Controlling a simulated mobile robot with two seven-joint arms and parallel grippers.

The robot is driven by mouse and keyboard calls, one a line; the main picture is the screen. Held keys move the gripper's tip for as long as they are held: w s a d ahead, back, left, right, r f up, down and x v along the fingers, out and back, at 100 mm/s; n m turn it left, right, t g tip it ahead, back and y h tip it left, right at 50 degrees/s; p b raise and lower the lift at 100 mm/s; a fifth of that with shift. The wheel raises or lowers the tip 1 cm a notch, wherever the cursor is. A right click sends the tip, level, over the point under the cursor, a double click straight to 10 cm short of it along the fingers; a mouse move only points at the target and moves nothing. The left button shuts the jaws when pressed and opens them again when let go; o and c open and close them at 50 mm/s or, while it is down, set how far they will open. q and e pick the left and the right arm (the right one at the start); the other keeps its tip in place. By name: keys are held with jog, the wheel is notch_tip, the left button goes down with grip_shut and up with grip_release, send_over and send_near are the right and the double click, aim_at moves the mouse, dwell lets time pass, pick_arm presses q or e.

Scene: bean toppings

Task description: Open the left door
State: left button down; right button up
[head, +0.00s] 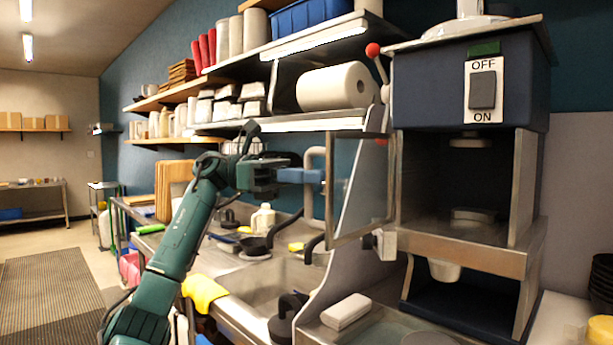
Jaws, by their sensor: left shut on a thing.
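The left door (360,190) is a thin metal-framed clear panel on the left side of the dark blue machine (470,90). It stands swung out to the left, and the machine's dark inside shows. A pale curved handle (313,155) is at the door's outer edge. My left gripper (308,176), with blue fingers, is shut around the upright part of this handle; the fingers hide part of it. My green left arm reaches up from the lower left. My right gripper is not in view.
An OFF/ON switch (482,90) and a red-knobbed lever (373,50) are on the machine. A sink counter (235,265) with black pans and a yellow cloth (204,292) lies below my arm. Loaded shelves (300,42) hang behind. Open floor is at far left.

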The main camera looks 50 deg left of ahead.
pick_arm(q)
jog(key=c, duration=1.5)
grip_release()
jog(key=shift+w, duration=0.1)
jog(key=v, duration=1.3)
jog(key=shift+p, duration=0.45)
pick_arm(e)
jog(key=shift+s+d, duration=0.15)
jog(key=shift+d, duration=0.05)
pick_arm(q)
jog(key=shift+a+f, duration=0.1)
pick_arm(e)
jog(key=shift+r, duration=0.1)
